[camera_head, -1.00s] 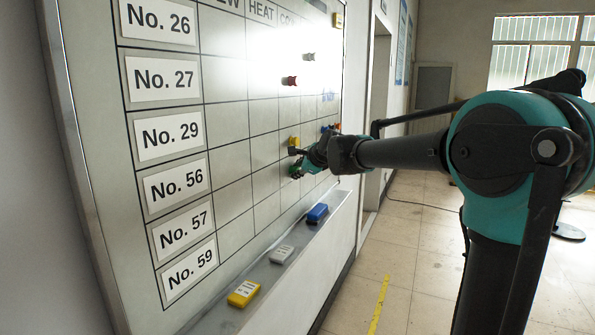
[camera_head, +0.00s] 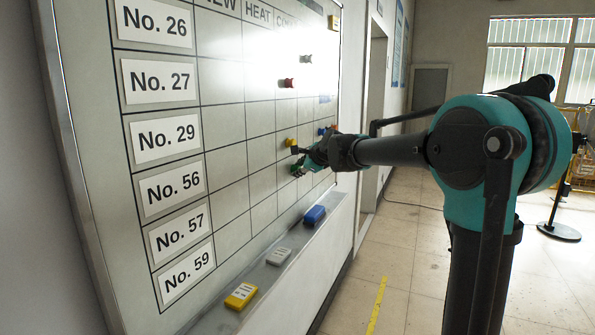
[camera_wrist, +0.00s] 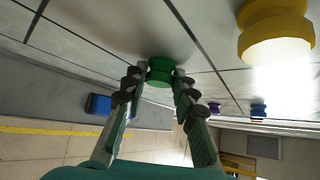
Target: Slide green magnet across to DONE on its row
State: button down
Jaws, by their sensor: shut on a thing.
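The green magnet (camera_wrist: 160,71) is a round knob on the whiteboard (camera_head: 232,125). In the wrist view it sits between the two fingertips of my gripper (camera_wrist: 157,78), which is shut on it from both sides. In the head view the green magnet (camera_head: 296,170) is small and partly covered by my gripper (camera_head: 304,162), below a yellow magnet (camera_head: 291,142). Its exact row is hard to read there. The DONE heading is not readable; my arm and the steep angle obscure the board's far columns.
The yellow magnet (camera_wrist: 275,35) is close on the right in the wrist view. Purple (camera_wrist: 214,108) and blue (camera_wrist: 258,110) magnets are farther along. A red magnet (camera_head: 287,83) is higher up. The ledge below holds yellow (camera_head: 241,296), grey (camera_head: 279,256) and blue (camera_head: 315,215) erasers.

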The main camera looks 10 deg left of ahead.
jog(key=w+d, duration=0.4)
jog(key=w, duration=0.7)
jog(key=shift+r, duration=0.2)
dwell(1.4)
jog(key=shift+a, duration=0.1)
dwell(0.4)
jog(key=c, duration=1.1)
grip_release()
jog(key=shift+c, duration=0.2)
jog(key=v, duration=1.2)
jog(key=s+d+f+n+g+h, duration=0.2)
jog(key=s+d+f+n, duration=0.4)
jog(key=s+f, duration=0.7)
jog(key=s+d+f+n+g+h, duration=0.1)
jog(key=s+d+f+n, duration=0.5)
jog(key=s+f, duration=0.7)
jog(key=s+d+f+n+g+h, duration=0.2)
jog(key=s+d+f+n, duration=0.4)
jog(key=s+f, duration=0.8)
jog(key=s+d+h, duration=0.1)
jog(key=s, duration=0.2)
jog(key=shift+s+g+h, duration=0.25)
jog(key=shift+g+h, duration=0.05)
jog(key=shift+h, duration=0.1)
